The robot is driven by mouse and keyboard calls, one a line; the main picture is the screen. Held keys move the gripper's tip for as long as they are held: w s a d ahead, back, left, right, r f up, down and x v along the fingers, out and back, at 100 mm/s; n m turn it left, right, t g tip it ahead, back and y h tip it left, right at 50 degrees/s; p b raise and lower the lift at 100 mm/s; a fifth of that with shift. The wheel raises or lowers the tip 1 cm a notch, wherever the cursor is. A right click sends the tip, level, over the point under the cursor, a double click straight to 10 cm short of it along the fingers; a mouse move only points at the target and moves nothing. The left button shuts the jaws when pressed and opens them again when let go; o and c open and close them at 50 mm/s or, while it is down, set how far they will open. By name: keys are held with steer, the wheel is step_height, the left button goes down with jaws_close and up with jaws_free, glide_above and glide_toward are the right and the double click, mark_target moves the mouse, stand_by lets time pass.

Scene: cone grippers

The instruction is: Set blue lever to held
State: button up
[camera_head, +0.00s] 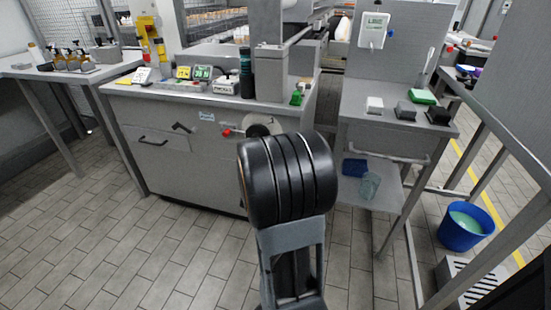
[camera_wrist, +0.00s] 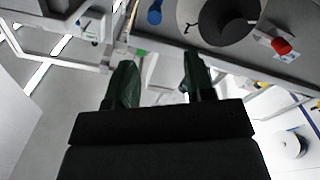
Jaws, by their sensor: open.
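The blue lever (camera_wrist: 154,13) shows in the wrist view as a small blue knob near the top edge, on the grey cabinet front beside a round disc (camera_wrist: 197,22) with a dark centre. In the head view I cannot see the lever; my arm stands in front of that part of the cabinet. My gripper (camera_wrist: 160,75) shows in the wrist view with two dark green fingers spread apart and nothing between them. The blue lever lies beyond the fingertips, apart from them. The fingers are hidden in the head view.
A red knob (camera_head: 227,132) is on the cabinet (camera_head: 165,150) front, left of the disc; it also shows in the wrist view (camera_wrist: 282,45). A side table (camera_head: 390,131) with a handle rail and a blue bucket (camera_head: 465,228) stand right. Tiled floor is open at front left.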

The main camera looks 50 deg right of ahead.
steer(key=shift+s+a, duration=0.35)
steer(key=shift+a, duration=0.25)
